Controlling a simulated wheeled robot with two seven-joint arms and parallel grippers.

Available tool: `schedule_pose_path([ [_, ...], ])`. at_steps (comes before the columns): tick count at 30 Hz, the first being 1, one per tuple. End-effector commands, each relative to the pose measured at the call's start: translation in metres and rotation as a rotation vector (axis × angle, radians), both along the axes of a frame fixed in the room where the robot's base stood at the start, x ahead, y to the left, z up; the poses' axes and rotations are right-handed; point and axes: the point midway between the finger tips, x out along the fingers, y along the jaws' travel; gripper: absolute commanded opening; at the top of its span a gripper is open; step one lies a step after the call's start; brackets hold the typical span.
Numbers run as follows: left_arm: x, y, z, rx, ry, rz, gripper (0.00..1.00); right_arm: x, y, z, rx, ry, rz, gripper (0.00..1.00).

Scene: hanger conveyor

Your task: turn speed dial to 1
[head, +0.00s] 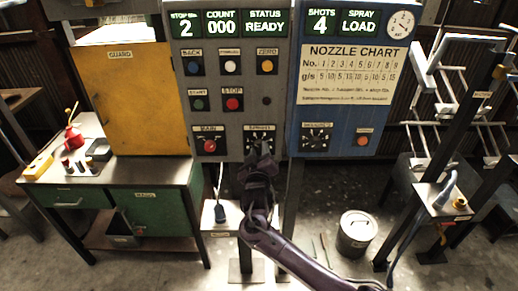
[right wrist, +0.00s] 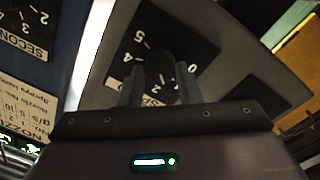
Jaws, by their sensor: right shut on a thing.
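The speed dial (head: 251,133) is a black plate with white marks, low on the grey control panel, and my right gripper (head: 262,152) covers much of it. In the right wrist view the dial plate (right wrist: 142,28) shows white digits around its black knob (right wrist: 161,68). My right gripper (right wrist: 160,85) is shut on this knob, one finger on each side. I cannot tell which digit the knob points to. My left gripper is not in view.
A seconds dial (head: 317,137) sits on the blue panel to the right. The main red knob (head: 209,146) is left of the speed dial, with several push buttons above. A yellow guard (head: 143,98) stands at left; a metal bucket (head: 355,233) is on the floor.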

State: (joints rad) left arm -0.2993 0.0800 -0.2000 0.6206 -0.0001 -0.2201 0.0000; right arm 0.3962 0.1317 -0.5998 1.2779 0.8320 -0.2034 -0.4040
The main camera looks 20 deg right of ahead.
Motion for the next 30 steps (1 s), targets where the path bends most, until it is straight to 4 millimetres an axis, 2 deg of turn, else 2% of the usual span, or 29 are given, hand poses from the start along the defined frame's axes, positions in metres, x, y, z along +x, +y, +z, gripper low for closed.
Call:
schedule_pose_path([
  [13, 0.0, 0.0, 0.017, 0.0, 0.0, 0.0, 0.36, 0.0, 0.0, 0.0, -0.268, 0.078, 0.001, 0.08],
  [30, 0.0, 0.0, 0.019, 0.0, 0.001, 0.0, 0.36, 0.0, 0.001, -0.001, -0.33, 0.094, 0.001, 0.08],
])
